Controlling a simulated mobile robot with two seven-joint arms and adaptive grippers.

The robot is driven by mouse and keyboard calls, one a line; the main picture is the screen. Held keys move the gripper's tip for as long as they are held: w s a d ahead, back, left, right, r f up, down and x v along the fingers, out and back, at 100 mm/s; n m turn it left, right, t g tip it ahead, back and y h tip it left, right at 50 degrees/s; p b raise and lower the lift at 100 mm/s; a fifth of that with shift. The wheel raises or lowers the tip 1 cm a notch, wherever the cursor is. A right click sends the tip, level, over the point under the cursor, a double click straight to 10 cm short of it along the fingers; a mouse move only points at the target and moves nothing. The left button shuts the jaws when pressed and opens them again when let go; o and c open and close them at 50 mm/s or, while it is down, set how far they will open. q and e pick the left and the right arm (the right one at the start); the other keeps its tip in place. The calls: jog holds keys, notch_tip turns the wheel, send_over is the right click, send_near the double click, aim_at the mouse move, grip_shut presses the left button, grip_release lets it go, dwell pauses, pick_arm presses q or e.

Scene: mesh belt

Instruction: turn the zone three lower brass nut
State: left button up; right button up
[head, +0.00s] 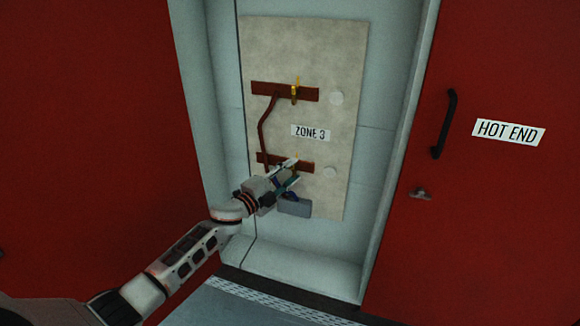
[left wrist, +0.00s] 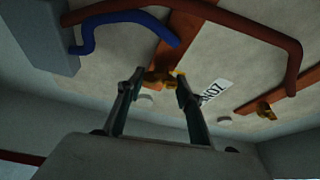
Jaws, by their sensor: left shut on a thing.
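The zone three panel (head: 345,130) carries a white ZONE 3 label (head: 310,132). The lower brass nut (left wrist: 160,78) sits on the lower brown bar (left wrist: 188,35); in the head view my gripper mostly covers it. My left gripper (head: 292,168) reaches the lower bar from below left. In the left wrist view its fingertips (left wrist: 159,76) stand on either side of the nut, shut on it. The upper brass nut (head: 295,90) sits on the upper brown bar (head: 270,89), and it also shows in the left wrist view (left wrist: 264,110). My right gripper is not in view.
A brown pipe (head: 262,130) joins the two bars at the left. A grey box (head: 295,207) with a blue hose (left wrist: 125,18) lies just below the lower bar. Red doors flank the recess; the right one has a black handle (head: 445,124) and a HOT END sign (head: 508,131).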

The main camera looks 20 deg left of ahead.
pick_arm(q)
jog(key=shift+m+g+p, duration=0.3)
jog(key=shift+m+p, duration=0.4)
jog(key=shift+p, duration=0.05)
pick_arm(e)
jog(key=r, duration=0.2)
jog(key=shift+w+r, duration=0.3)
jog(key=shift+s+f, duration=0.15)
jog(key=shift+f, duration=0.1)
pick_arm(q)
jog(key=o, duration=1.1)
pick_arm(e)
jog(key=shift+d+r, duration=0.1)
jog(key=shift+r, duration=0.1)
pick_arm(q)
jog(key=shift+s, duration=0.1)
jog(key=v, duration=1.2)
